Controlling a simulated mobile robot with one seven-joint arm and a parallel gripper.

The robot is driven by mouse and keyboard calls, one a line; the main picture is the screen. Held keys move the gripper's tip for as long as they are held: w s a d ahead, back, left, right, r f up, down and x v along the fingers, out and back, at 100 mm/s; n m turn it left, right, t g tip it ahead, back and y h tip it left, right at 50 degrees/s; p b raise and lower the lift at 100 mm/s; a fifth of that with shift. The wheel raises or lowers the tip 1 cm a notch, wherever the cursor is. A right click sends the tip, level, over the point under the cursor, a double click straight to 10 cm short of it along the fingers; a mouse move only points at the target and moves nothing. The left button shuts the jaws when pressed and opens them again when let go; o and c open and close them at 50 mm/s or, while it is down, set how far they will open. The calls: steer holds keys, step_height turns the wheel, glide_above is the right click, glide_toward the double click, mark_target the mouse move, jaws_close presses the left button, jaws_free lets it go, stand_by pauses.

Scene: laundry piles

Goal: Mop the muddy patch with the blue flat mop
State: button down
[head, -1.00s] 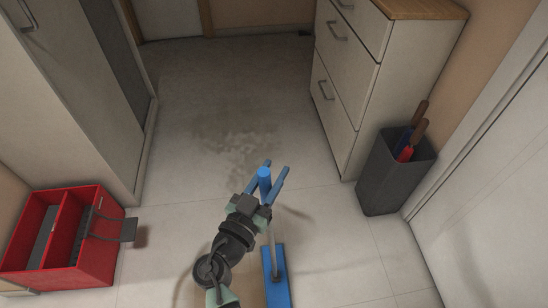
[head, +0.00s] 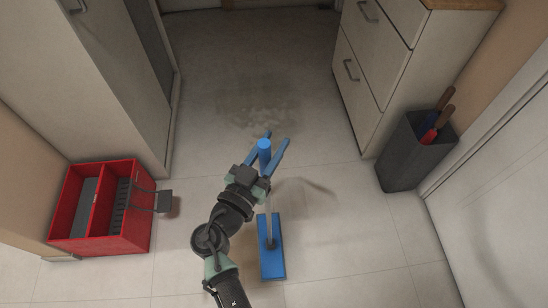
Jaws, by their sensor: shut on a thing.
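The blue flat mop has an upright pole with a blue top (head: 264,148) and a flat blue head (head: 271,262) low over or on the floor; I cannot tell whether it touches. My gripper (head: 270,153) is shut on the mop's pole near its top, with a blue finger on either side. The muddy patch (head: 258,104) is a faint grey-brown smear on the tiles beyond my gripper. Its near edge lies close to the fingertips in the picture, and the mop head is on the near side of it.
A red two-compartment box (head: 102,208) with a grey tool hooked on it stands at the left. A dark grey bin (head: 415,152) holding handled tools stands at the right beside white drawers (head: 385,70). A tall cabinet (head: 95,70) bounds the left. Floor between is clear.

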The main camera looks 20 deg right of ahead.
steer(key=shift+w+r, duration=0.2)
steer(key=shift+r, duration=0.45)
steer(key=shift+w+f, duration=0.1)
steer(key=shift+a+f+b, duration=0.1)
steer(key=shift+f+b, duration=0.85)
steer(key=shift+b, duration=0.15)
